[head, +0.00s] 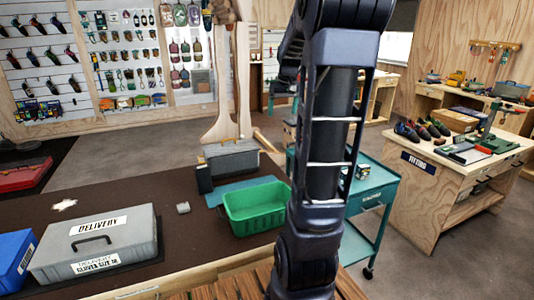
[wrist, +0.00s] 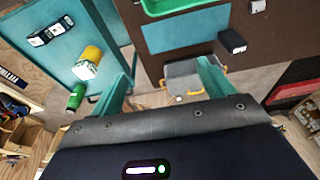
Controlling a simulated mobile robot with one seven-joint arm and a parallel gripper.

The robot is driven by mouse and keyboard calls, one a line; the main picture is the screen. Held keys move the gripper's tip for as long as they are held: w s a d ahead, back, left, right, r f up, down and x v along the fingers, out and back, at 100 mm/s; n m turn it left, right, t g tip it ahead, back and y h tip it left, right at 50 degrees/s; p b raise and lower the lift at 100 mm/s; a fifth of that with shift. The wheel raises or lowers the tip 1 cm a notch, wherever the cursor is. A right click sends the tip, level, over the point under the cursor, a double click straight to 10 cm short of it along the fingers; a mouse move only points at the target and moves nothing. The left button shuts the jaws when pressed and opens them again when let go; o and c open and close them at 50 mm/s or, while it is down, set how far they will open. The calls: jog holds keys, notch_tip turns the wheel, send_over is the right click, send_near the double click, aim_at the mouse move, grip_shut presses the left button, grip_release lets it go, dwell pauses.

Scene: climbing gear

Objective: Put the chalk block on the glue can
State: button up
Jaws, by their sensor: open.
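A small light grey block (head: 183,208), which looks like the chalk block, lies on the dark brown tabletop, left of the green bin. It also shows at the top edge of the wrist view (wrist: 257,6). In the wrist view a yellow can with a pale end (wrist: 90,60) and a green can (wrist: 75,97) are at the left, by the teal cart; I cannot tell which is the glue can. My gripper (wrist: 167,66) is open, its teal fingers wide apart with nothing held. It is apart from the block and the cans. The head view does not clearly show the fingers.
The green bin (head: 255,208), a black box (head: 204,178), a grey toolbox (head: 232,158) and a grey delivery case (head: 95,248) stand on the table. The teal cart (head: 378,190) is right of it. Tabletop around the grey block is clear.

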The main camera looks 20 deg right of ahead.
jog(key=s+a+f+t, duration=0.1)
jog(key=s+a+f, duration=0.1)
jog(key=s+a, duration=0.6)
jog(key=s+a+f+t, duration=0.1)
jog(key=s+a+f, duration=0.2)
jog(key=s+a, duration=0.5)
jog(key=s, duration=0.7)
